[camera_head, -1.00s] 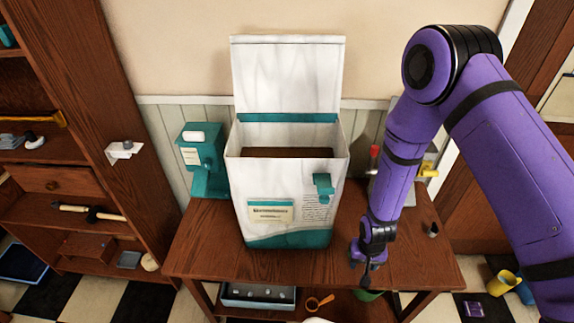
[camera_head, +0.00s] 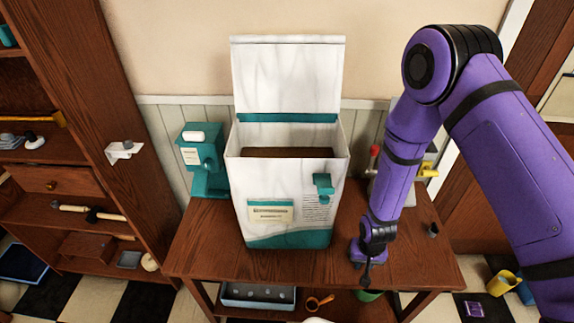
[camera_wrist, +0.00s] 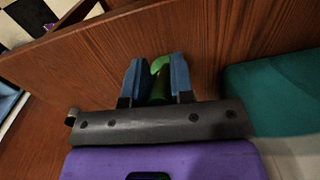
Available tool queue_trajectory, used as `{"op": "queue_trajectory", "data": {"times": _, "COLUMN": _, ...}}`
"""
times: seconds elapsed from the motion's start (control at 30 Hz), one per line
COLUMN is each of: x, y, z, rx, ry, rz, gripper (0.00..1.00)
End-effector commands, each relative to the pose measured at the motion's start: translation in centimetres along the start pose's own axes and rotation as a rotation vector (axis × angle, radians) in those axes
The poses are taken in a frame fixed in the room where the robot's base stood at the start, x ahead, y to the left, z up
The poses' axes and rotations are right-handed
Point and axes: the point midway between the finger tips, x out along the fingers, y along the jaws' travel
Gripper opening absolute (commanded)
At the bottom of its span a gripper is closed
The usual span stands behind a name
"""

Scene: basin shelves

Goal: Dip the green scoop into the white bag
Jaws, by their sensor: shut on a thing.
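The white bag (camera_head: 285,190), with a teal band along its base, stands upright on the table with its top flap raised. Its mouth is open, with a brown surface inside. My gripper (camera_head: 366,278) is low over the table, right of the bag and near the front edge. In the wrist view its blue fingers (camera_wrist: 157,75) are shut on the green scoop (camera_wrist: 160,88), of which only a small green part shows. The bag's teal base (camera_wrist: 275,95) is to the right there, apart from the fingers.
A teal dispenser (camera_head: 203,160) stands left of the bag. A yellow-handled device (camera_head: 428,170) is behind my arm. The table (camera_head: 415,250) has free room at its right. A shelf unit (camera_head: 85,150) stands at the left. A blue tray (camera_head: 258,296) sits below the tabletop.

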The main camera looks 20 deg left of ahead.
Motion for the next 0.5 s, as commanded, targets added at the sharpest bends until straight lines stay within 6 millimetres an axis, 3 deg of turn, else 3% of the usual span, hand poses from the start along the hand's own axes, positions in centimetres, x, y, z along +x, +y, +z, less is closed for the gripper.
{"op": "queue_trajectory", "data": {"times": 0.5, "x": -2.3, "y": 0.2, "z": 2.3, "rx": 0.0, "ry": 0.0, "rz": 0.0, "gripper": 0.0}}
